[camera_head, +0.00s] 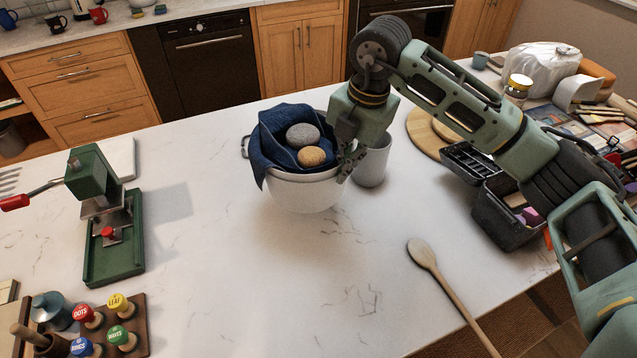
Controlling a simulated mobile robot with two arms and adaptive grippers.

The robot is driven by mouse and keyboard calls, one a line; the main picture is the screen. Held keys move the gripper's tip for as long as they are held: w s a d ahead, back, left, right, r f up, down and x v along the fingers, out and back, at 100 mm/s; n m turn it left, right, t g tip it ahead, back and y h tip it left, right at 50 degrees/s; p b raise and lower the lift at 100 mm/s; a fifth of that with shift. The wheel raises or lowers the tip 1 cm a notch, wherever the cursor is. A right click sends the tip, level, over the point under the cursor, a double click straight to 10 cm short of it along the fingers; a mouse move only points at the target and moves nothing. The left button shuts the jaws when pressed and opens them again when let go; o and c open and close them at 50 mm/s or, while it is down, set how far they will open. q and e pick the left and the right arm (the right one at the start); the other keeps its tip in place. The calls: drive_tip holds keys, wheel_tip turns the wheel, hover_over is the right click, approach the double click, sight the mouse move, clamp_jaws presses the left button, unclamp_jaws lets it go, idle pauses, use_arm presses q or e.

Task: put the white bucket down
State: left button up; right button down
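The white bucket (303,194) is at the middle of the counter, upright, with a dark blue cloth (272,140) draped in it and over its rim. A grey stone (303,135) and a tan stone (311,156) lie on the cloth. I cannot tell clearly whether the bucket's base touches the counter. My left gripper is not in view.
A wooden spoon (446,283) lies at front right. A dark toolbox (505,212) is at right. A green press (115,238) and a stamp rack (128,322) are at left. The marble counter (230,270) is clear in front.

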use_arm(q)
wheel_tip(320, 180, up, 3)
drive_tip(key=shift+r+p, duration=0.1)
drive_tip(key=shift+p, duration=1.05)
use_arm(e)
wheel_tip(320, 180, down, 7)
drive_tip(key=shift+f, duration=0.25)
drive_tip(key=c, duration=2)
unclamp_jaws()
drive_tip(key=shift+s, duration=0.15)
